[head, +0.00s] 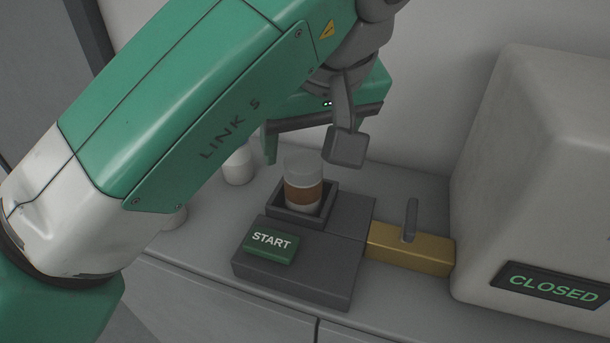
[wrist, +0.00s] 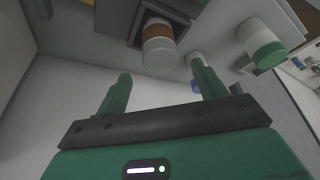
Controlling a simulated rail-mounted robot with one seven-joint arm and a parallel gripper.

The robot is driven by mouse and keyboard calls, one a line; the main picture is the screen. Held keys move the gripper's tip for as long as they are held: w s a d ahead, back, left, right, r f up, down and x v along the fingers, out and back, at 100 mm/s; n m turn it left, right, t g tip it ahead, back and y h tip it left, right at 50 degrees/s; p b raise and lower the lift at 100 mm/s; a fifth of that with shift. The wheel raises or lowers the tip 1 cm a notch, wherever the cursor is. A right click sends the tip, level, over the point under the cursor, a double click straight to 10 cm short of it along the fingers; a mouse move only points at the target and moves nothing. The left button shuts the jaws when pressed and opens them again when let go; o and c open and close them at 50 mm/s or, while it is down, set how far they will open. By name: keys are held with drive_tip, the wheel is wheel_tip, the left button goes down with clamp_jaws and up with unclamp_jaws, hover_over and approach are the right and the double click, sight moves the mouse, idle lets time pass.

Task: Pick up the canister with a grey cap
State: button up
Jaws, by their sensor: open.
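A canister (head: 303,193) with a brown band and a grey cap stands upright in a dark square holder (head: 331,200) on the press. It also shows in the wrist view (wrist: 160,48), beyond the fingertips and roughly centred between them. My gripper (wrist: 163,76) is open, and nothing is between its two green fingers. In the head view one finger (head: 270,146) hangs behind and to the left of the canister, near cap height. My arm hides part of the gripper there. The canister's lower end is hidden inside the holder.
A green START button (head: 270,242) sits in front of the holder. A brass block with an upright handle (head: 411,236) is right of it, then a large housing reading CLOSED (head: 545,285).

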sight(304, 161)
drive_tip(key=p+x, duration=0.1)
drive_tip(key=x, duration=0.4)
drive_tip(key=shift+s+f, duration=0.1)
drive_tip(key=shift+s, duration=0.1)
drive_tip(key=c, duration=1.2)
